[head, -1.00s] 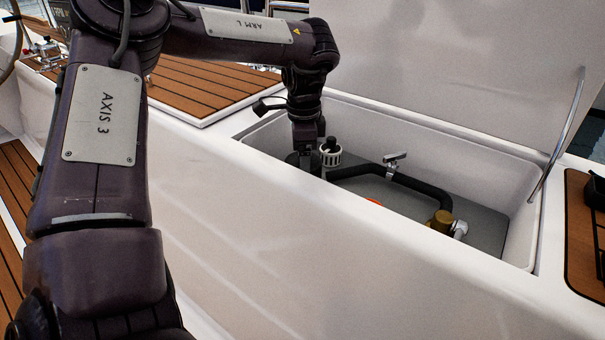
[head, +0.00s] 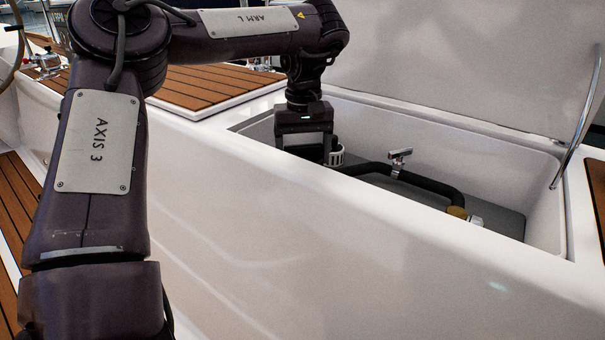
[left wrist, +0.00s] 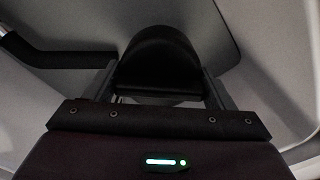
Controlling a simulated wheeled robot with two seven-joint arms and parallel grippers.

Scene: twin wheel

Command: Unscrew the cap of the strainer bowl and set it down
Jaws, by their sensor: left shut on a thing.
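My left gripper (head: 306,135) reaches down into the open locker; its fingertips are hidden behind the locker's near wall in the head view. In the left wrist view, its two fingers (left wrist: 158,82) are shut on the sides of a dark, rounded cap (left wrist: 158,55). The strainer bowl under the cap is hidden, and I cannot tell whether the cap still sits on it. My right gripper is in neither view.
A white slotted piece (head: 336,155) stands just right of the gripper, partly covered. A black hose (head: 430,184), a metal lever handle (head: 399,158) and a brass fitting (head: 457,212) lie further right. The locker wall (head: 330,215) stands close in front; the raised lid (head: 470,70) is behind.

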